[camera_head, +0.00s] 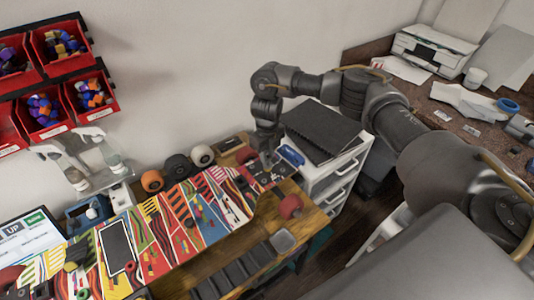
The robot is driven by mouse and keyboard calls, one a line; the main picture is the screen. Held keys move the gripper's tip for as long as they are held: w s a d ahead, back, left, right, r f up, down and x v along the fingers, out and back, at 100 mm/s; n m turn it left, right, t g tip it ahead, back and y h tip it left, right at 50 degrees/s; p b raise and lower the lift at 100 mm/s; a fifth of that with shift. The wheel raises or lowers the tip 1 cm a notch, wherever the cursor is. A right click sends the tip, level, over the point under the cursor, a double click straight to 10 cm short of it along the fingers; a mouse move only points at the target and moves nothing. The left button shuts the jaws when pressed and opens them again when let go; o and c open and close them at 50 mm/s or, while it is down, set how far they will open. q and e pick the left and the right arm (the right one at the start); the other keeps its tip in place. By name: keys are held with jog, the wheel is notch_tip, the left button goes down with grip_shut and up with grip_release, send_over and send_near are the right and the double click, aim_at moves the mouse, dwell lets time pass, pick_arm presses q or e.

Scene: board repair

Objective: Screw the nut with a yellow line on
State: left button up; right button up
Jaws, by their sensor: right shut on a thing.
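My right gripper (267,158) points down at the far right end of the colourful workbench (190,225). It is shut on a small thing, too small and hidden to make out. Its fingertips are low over a dark board (279,172) on a red area of the bench; I cannot tell if they touch it. I cannot pick out the nut with a yellow line or its bolt. My left gripper is not in view.
A blue item (292,156) lies just right of the gripper. Red part bins (42,110) hang on the wall at left. A white drawer unit (335,170) stands beside the bench. A red roll (290,207) sits near the front edge. Several rolls line the back.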

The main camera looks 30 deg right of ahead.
dwell(0.3)
jog(key=shift+f+b, duration=0.5)
jog(key=shift+f, duration=0.05)
dwell(0.8)
jog(key=shift+f, duration=0.2)
jog(key=shift+f+b, duration=0.2)
jog(key=shift+b, duration=0.1)
dwell(0.9)
jog(key=shift+r, duration=0.1)
jog(key=m, duration=0.2)
jog(key=shift+m, duration=1.8)
